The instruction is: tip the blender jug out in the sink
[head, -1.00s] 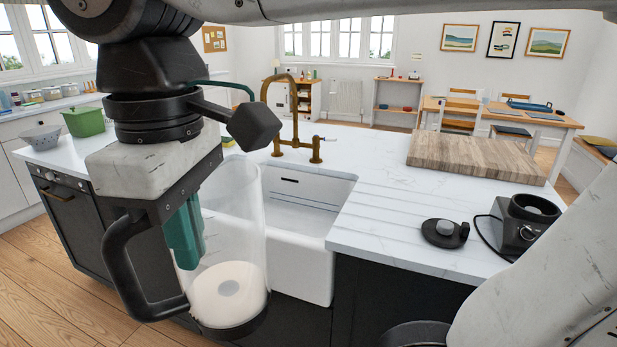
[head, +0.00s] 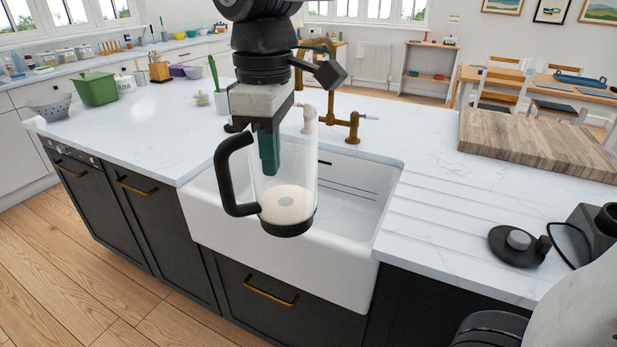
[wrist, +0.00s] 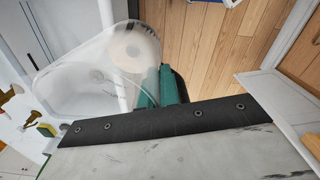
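The blender jug (head: 294,165) is clear with a black handle and black base, and has pale cream contents at the bottom. It is upright in the head view, in front of and over the front part of the white sink (head: 330,278). My gripper (head: 269,152) has green fingers that look closed at the jug's handle side; the exact grip is partly hidden. In the wrist view the jug (wrist: 110,50) lies beyond the green fingers (wrist: 158,86), with the sink (wrist: 75,85) to the left. The brass tap (head: 354,128) stands behind the sink.
A wooden board (head: 540,145) lies on the counter at right. A black lid (head: 518,245) and the blender base (head: 590,232) stand on the right counter. A green pot (head: 96,87) and a colander (head: 50,106) stand at the far left.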

